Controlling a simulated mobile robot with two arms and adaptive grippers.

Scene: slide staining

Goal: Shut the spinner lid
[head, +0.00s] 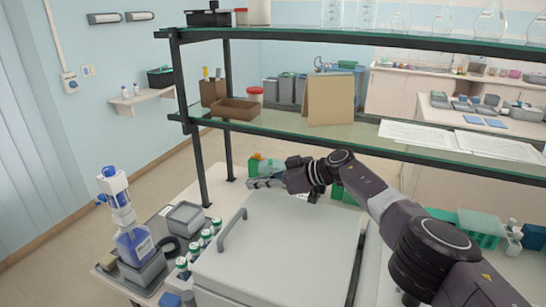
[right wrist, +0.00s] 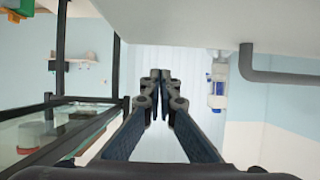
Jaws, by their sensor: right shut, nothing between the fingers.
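The spinner is a large white box on the bench, and its lid (head: 300,230) shows as a broad pale panel. A grey bar handle (head: 232,229) stands along the lid's left side. My right gripper (head: 256,183) is shut and empty near the lid's far edge, pointing left. In the right wrist view its two fingers (right wrist: 160,76) are together. That view is upside down, with the lid (right wrist: 170,18) along the top and the handle (right wrist: 280,75) at the right, apart from the fingers. I cannot tell whether the lid is fully down. My left gripper is not in view.
A dark-framed glass shelf (head: 270,122) spans above and behind the spinner, its post (head: 200,150) left of my gripper. A dispenser bottle (head: 133,245) and several green-capped vials (head: 205,238) stand left of the spinner. Green racks (head: 482,225) stand at the right.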

